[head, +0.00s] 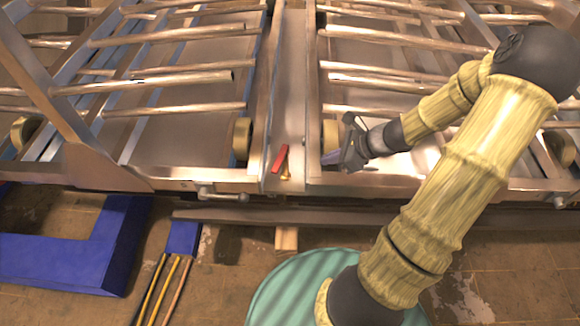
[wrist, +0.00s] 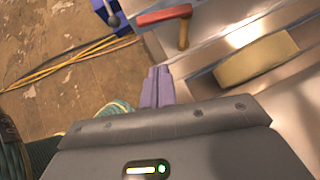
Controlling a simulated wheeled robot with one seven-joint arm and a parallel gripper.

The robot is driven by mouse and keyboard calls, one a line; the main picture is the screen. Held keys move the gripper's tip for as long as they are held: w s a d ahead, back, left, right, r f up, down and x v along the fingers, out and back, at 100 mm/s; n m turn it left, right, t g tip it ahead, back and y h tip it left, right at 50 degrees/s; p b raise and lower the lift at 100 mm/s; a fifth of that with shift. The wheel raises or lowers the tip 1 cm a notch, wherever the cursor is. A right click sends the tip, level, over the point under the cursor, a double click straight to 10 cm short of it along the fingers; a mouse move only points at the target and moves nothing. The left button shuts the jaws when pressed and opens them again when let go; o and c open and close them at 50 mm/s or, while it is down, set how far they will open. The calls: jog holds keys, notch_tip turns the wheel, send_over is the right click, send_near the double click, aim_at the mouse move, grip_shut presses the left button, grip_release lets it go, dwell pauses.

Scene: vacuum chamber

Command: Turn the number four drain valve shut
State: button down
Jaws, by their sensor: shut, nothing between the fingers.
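A small valve with a red lever handle (head: 280,160) sits on the metal frame's front edge, in the gap between the two racks. Its short brass stem (head: 286,175) shows below the handle. In the wrist view the red handle (wrist: 165,15) lies roughly crosswise at the top, with the brass stem (wrist: 183,40) under its right end. No number is readable on it. My gripper (head: 330,157) is right of the valve in the head view, apart from it. Its purple fingers (wrist: 158,84) are together and empty, pointing towards the valve.
Brass-coloured rollers (head: 243,138) flank the gap, one close beside my gripper (head: 330,135). Metal rails and tubes fill the racks behind. A blue frame (head: 60,262) and yellow hoses (head: 162,290) lie at lower left. A grey fitting (head: 222,195) projects from the front edge.

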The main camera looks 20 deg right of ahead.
aim_at(280, 159)
jog(key=shift+s, duration=0.1)
jog(key=shift+a+f, duration=0.3)
jog(key=shift+f, duration=0.1)
jog(key=w+a+f+b, duration=0.4)
jog(key=w+a+f, duration=0.2)
jog(key=a, duration=0.2)
jog(key=shift+w+a+b, duration=0.15)
jog(key=shift+a+b, duration=0.15)
jog(key=shift+f, duration=0.1)
